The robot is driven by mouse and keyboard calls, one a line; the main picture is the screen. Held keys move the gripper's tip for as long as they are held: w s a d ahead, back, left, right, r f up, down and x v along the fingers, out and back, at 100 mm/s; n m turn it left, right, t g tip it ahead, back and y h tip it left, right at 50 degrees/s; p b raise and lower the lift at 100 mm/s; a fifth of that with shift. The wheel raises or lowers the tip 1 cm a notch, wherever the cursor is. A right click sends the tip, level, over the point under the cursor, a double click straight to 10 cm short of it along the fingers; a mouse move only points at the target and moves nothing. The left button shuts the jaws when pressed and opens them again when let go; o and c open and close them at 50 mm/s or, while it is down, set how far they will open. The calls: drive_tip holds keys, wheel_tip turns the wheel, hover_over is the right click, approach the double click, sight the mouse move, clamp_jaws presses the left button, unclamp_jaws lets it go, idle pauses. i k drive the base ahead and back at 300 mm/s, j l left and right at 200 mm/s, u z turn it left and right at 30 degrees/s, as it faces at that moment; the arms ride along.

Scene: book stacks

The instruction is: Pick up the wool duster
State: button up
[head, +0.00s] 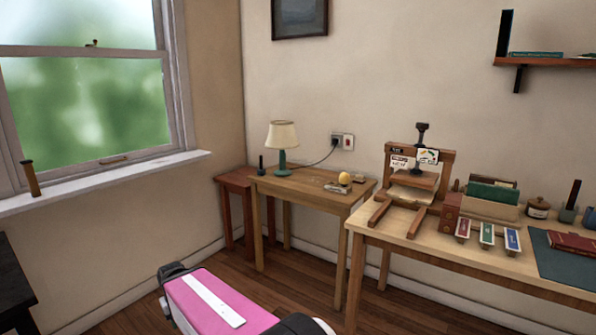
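I cannot make out a wool duster for certain. A small round yellow thing (344,178) sits on the small wooden table (290,184), right of the lamp; it is too small to tell what it is. A slim brown upright thing with a dark top (31,179) stands at the windowsill on the left. A small dark upright thing (261,167) shows left of the lamp. My gripper is not in view; only a pink and black part of my arm shows at the bottom.
A lamp (282,143) stands on the small table, its cord running to the wall socket. A longer table (440,243) at right holds a wooden press (419,167), books and several small items. A reddish side table (234,183) stands in the corner. Wooden floor (320,285) shows between.

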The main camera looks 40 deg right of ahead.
sight(262, 171)
drive_tip(key=z, duration=1.1)
